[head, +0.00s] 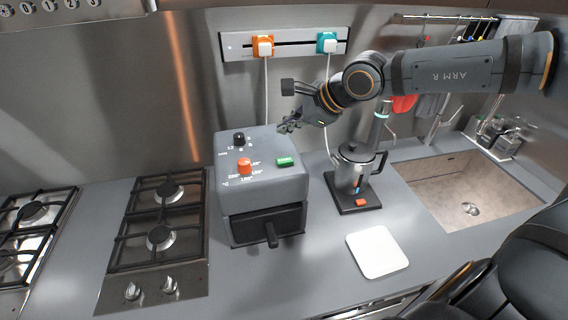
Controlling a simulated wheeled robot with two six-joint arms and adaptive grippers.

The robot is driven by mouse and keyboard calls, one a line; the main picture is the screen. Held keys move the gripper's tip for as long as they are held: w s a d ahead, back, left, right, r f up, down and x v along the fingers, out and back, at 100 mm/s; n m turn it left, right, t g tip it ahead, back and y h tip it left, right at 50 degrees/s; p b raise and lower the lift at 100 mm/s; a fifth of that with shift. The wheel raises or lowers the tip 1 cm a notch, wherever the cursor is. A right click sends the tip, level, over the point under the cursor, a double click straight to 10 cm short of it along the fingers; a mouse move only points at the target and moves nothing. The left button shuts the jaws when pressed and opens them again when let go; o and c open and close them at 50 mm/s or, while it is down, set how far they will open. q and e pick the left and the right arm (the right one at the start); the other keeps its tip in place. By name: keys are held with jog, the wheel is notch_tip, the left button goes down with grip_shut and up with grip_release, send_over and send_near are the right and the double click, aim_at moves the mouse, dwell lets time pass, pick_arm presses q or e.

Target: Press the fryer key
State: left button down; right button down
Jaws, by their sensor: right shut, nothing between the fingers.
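The fryer (215,180) is a grey box on the counter with a black drawer (262,222) and handle at its front. Its sloped top carries a green key (285,161), a red-orange knob (245,166) and a black knob (239,139). My right gripper (289,127) is shut and empty. In the picture its fingertips show above the green key, near the back right of the fryer, apart from the key. My left gripper is out of view.
A kettle (350,172) on a black base stands right of the fryer, below my right arm. A white board (377,254) lies in front. Gas hobs (158,237) are left, a sink (470,190) right. Cords hang from the wall sockets (264,46) behind.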

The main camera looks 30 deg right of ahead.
jog(key=b, duration=0.5)
send_over(287, 161)
notch_tip(287, 161, down, 6)
jog(key=shift+r, duration=0.1)
jog(key=shift+f+b, duration=0.3)
jog(key=shift+f, duration=0.2)
jog(key=shift+r, duration=0.1)
dwell(0.4)
jog(key=shift+f+b, duration=0.4)
jog(key=shift+f, duration=0.05)
